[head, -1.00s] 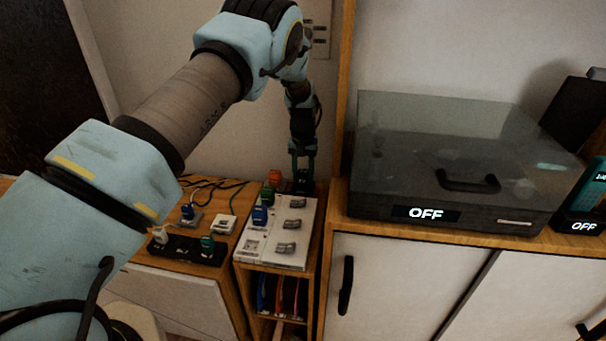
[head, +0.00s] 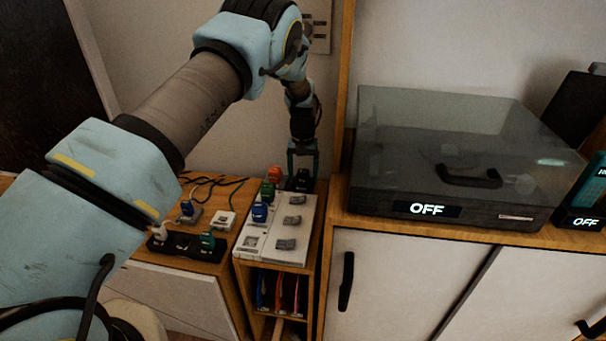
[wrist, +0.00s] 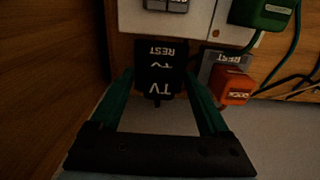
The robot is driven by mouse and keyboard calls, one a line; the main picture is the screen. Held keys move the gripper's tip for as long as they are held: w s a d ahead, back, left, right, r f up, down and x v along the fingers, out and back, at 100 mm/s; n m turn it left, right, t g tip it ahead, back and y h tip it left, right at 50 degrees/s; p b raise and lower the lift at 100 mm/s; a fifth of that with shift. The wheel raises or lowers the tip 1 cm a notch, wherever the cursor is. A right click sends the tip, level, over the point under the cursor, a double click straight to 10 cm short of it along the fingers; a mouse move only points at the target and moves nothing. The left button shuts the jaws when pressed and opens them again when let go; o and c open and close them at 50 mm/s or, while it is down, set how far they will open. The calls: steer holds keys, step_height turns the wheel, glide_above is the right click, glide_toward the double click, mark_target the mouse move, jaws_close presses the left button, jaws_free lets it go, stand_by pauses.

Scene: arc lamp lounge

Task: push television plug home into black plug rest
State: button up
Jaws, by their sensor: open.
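The black television plug (wrist: 158,88), marked TV, sits at the black plug rest (wrist: 160,50), marked TV REST, in the wrist view. The two dark shapes run together, so I cannot tell how deep the plug sits. In the head view they show as one small black shape (head: 300,182) at the back end of the white board. My gripper (wrist: 161,77) is open, with one green finger on each side of the plug and rest. In the head view my gripper (head: 303,174) hangs just above them, pointing down.
An orange plug (wrist: 234,86) and a green plug (wrist: 262,12) stand close on the right in the wrist view. A blue plug (head: 260,211) and grey pieces share the white board (head: 257,246). A wooden side (wrist: 50,70) rises close on the left in the wrist view.

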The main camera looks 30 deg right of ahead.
mark_target(302, 172)
step_height(302, 172, up, 10)
steer(key=shift+r+b, duration=0.15)
steer(key=shift+b, duration=0.55)
steer(key=shift+r, duration=0.25)
steer(key=w+a+r+n+p, duration=0.15)
steer(key=a+r, duration=0.25)
steer(key=a, duration=0.5)
steer(key=w+a+r+n+p, duration=0.1)
steer(key=w+a+r, duration=0.15)
steer(key=a, duration=0.55)
steer(key=w+a+r+n+p, duration=0.1)
steer(key=a+r+n, duration=0.1)
steer(key=a+r, duration=0.5)
steer(key=s+a+r+n+p, duration=0.1)
steer(key=s+a, duration=0.4)
steer(key=a, duration=0.3)
steer(key=s+a+r+n+t+p, duration=0.1)
steer(key=s+a, duration=0.4)
steer(key=a, duration=0.3)
steer(key=s+a+r+n+p, duration=0.1)
steer(key=s+a, duration=0.4)
steer(key=a, duration=0.4)
steer(key=shift+s+t+p, duration=0.3)
steer(key=shift+s, duration=0.1)
